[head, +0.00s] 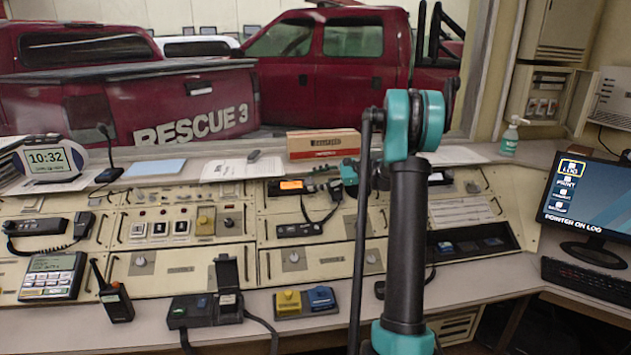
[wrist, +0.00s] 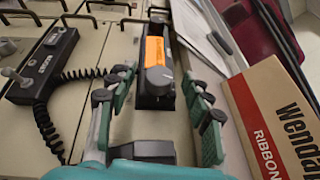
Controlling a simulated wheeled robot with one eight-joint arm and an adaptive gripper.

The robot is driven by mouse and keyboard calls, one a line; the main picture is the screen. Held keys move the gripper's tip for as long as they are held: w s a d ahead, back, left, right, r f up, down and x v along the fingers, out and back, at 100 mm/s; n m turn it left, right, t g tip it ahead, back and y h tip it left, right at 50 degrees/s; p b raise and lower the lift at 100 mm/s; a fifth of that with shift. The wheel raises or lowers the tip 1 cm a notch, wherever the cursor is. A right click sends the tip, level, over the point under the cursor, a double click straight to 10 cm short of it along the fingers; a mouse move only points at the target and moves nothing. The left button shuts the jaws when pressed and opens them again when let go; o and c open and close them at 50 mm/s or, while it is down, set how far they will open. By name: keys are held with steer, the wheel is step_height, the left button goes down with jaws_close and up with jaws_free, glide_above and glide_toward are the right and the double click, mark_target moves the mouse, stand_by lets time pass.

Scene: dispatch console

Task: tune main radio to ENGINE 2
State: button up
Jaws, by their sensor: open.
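The radio (head: 291,185) with a lit orange display is set in the upper panel of the console. In the wrist view its orange display (wrist: 154,50) is lit, but its text is too small to read. A grey round knob (wrist: 159,77) sits on the radio's face by the display. My gripper (wrist: 157,82) is open, with one finger on each side of the knob. I cannot tell whether either finger touches it. In the head view my arm hides much of my gripper (head: 349,173).
A ribbon box (wrist: 272,115) stands close to the right finger; the box (head: 322,144) is on the ledge. A monitor (head: 585,200) stands at right.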

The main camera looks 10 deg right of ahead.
steer(key=v, duration=1.2)
steer(key=s+a+f+n+g+h, duration=0.1)
steer(key=s+a+f+n+h, duration=0.35)
steer(key=s, duration=0.45)
steer(key=s+a+f+n+h, duration=0.25)
steer(key=s+a+f, duration=0.25)
steer(key=s+a, duration=0.35)
steer(key=s+d+f+n+h, duration=0.1)
steer(key=s+f+n+h, duration=0.1)
steer(key=s, duration=0.4)
steer(key=s+d+f+n+h, duration=0.1)
steer(key=s+f+n+h, duration=0.1)
steer(key=s+f, duration=0.3)
steer(key=s+d+f+n+t+h, duration=0.1)
steer(key=s+d+f+n+h, duration=0.1)
steer(key=s, duration=0.7)
steer(key=shift+s+f+n+h, duration=0.2)
steer(key=shift+f+n+h, duration=0.2)
steer(key=shift+f+n, duration=0.55)
steer(key=shift+s+d+r+n, duration=0.1)
steer(key=shift+s+n, duration=0.1)
steer(key=shift+n, duration=0.05)
